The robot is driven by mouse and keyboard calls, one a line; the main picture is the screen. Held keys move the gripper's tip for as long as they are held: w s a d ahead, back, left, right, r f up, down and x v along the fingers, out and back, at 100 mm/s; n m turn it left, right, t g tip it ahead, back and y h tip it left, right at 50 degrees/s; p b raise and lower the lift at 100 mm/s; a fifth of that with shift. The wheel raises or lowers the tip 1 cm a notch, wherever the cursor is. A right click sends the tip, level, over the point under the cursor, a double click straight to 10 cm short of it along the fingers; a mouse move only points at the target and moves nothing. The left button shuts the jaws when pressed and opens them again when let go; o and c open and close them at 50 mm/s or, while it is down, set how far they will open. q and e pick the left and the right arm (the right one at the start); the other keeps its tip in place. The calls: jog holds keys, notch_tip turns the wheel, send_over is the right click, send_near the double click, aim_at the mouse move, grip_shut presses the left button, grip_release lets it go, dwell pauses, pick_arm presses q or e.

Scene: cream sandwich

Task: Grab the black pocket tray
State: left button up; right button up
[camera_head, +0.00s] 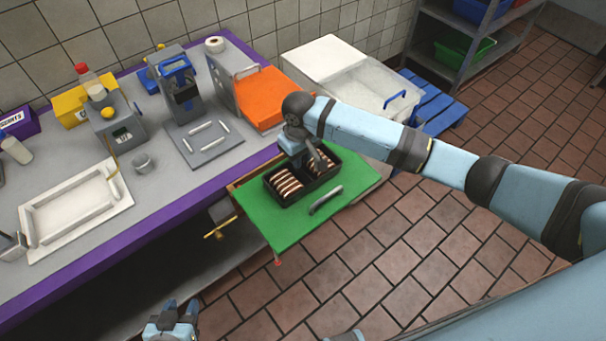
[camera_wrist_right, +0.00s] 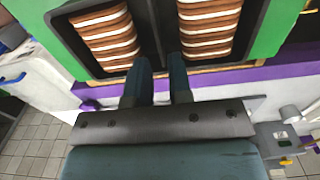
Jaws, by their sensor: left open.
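The black pocket tray (camera_head: 284,201) lies on a green board (camera_head: 345,208). Its two pockets hold rows of brown-and-cream sandwich cookies. My right gripper (camera_head: 312,163) is over the tray's far middle part, and the arm hides part of the rim. In the right wrist view, its two fingers (camera_wrist_right: 160,66) stand a small gap apart at the divider of the black tray (camera_wrist_right: 152,33), between the two cookie rows. Whether they press on the divider is unclear. My left gripper (camera_head: 181,309) is open and empty at the bottom edge of the head view, away from the tray.
A purple-edged counter (camera_head: 160,211) holds a white tray (camera_head: 122,203), small machines and an orange block (camera_head: 268,98). White bins (camera_head: 370,82) stand behind. The tiled floor in front is clear.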

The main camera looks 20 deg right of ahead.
aim_at(303, 174)
notch_tip(303, 174, down, 5)
jog(key=shift+f+p, duration=0.15)
jog(key=shift+p, duration=0.25)
grip_shut()
